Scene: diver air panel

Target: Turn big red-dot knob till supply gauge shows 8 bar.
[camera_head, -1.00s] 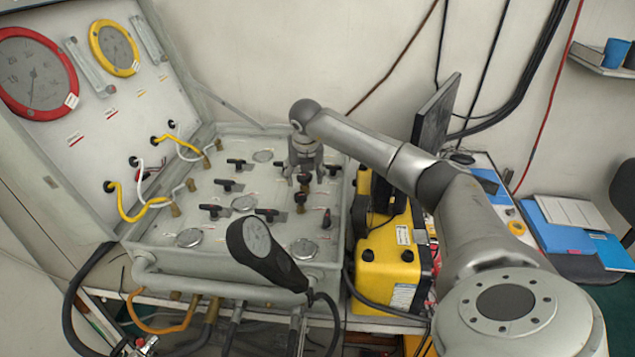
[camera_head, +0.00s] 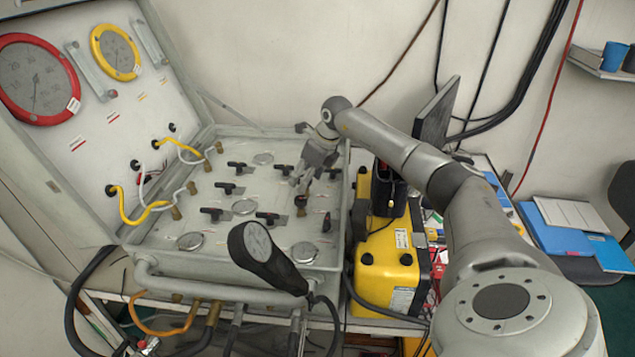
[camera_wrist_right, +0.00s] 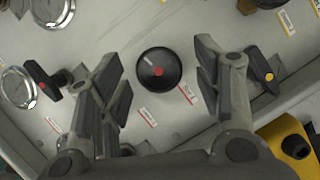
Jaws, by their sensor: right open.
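A round black knob with a red dot (camera_wrist_right: 159,75) shows in the right wrist view, between the spread fingers of my right gripper (camera_wrist_right: 160,88). The fingers stand apart from it on both sides. In the head view, my right gripper (camera_head: 302,183) points down over the right part of the grey panel (camera_head: 215,250), tilted. A small dark knob (camera_head: 300,201) shows just below its fingers. A red-rimmed gauge (camera_head: 35,80) and a yellow-rimmed gauge (camera_head: 117,50) are on the upright lid. I cannot tell which gauge is the supply one, and their readings are too small. My left gripper is not in view.
Several black T-handles (camera_head: 212,212) and flush round gauges (camera_head: 190,241) surround the knob. A yellow case (camera_head: 388,270) stands close on the right. Yellow hoses (camera_head: 130,213) run along the left.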

